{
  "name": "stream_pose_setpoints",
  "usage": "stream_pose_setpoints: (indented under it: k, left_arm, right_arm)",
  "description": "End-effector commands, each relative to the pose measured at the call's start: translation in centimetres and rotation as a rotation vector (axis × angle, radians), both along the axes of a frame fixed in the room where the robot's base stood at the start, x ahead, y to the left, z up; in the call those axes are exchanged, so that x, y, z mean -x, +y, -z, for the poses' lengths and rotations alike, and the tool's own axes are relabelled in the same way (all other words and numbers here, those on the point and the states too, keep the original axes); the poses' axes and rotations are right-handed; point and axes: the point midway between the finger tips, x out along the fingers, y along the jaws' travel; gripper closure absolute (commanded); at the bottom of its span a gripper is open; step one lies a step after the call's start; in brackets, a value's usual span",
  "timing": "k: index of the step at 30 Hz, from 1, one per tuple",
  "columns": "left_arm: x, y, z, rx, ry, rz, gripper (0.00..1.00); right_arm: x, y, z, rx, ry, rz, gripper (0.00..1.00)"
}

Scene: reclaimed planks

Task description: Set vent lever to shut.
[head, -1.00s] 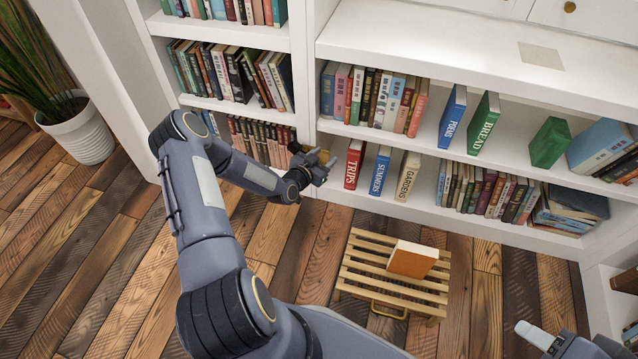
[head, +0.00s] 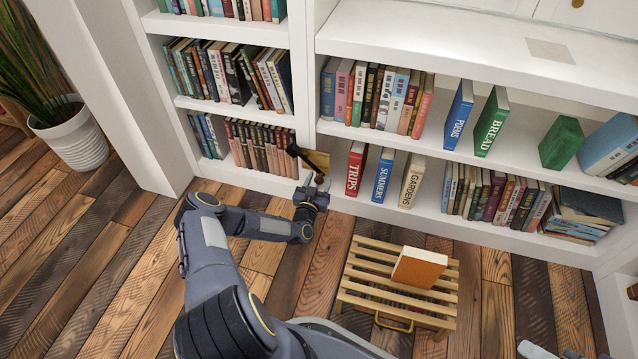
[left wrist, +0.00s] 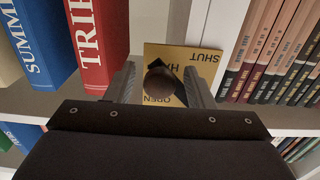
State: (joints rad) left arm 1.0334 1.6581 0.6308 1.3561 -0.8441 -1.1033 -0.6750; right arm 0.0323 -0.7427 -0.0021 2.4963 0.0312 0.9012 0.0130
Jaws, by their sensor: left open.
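The vent lever's yellow plate (head: 316,160) is on the upright between two bookcase bays. Its dark lever (head: 304,161) juts out towards me. My right gripper (head: 535,350) is only partly seen at the bottom right edge.
Books stand close on both sides of the lever, including red TRIPS (head: 355,169) and blue SUMMERS (head: 382,175). A slatted wooden stool (head: 360,280) with an orange book (head: 418,267) stands on the floor. A potted plant (head: 75,135) is at far left.

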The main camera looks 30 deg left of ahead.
Motion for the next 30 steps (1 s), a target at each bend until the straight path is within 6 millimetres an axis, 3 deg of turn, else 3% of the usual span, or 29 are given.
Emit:
stream_pose_setpoints:
  k: [10, 21, 30]
  left_arm:
    - [-0.49, 0.09, -0.04, 0.000, 0.002, 0.001, 0.53]
    - [-0.48, 0.03, -0.04, 0.000, 0.001, 0.002, 1.00]
    - [-0.49, -0.13, -0.11, -0.003, 0.001, 0.005, 1.00]
  right_arm:
    - [0.00, 0.00, 0.17, 0.000, 0.000, 0.000, 0.51]
    - [0.00, 0.00, 0.17, 0.000, 0.000, 0.000, 0.51]
    - [0.00, 0.00, 0.12, 0.000, 0.000, 0.000, 0.51]
